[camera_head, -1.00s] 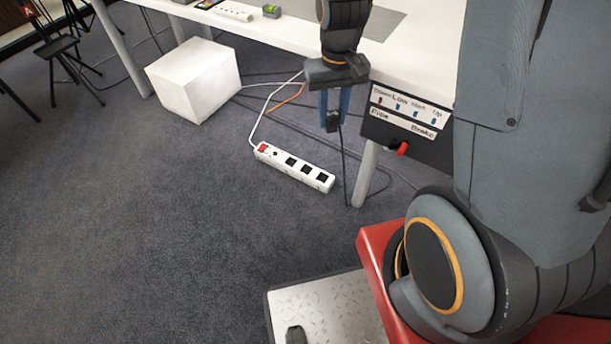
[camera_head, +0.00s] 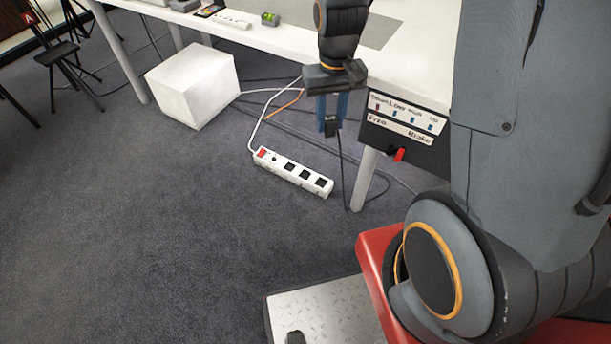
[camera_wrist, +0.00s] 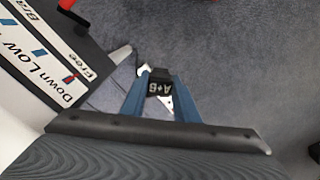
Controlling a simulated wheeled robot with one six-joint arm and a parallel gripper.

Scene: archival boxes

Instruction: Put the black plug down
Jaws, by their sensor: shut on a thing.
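My gripper (camera_head: 332,118) has blue fingers and is shut on the black plug (camera_head: 331,130), beside the table's front edge and above the floor. The plug's dark cord hangs down from it toward the floor. A white power strip (camera_head: 293,172) with a red switch and several black sockets lies on the carpet, below and left of my gripper. In the wrist view the plug mostly covers the strip.
A white table (camera_head: 285,32) stands at the back, with a labelled control panel (camera_head: 405,122) and red lever at its right. A white box (camera_head: 193,86) stands on the floor at left. The carpet (camera_head: 150,220) in front is clear.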

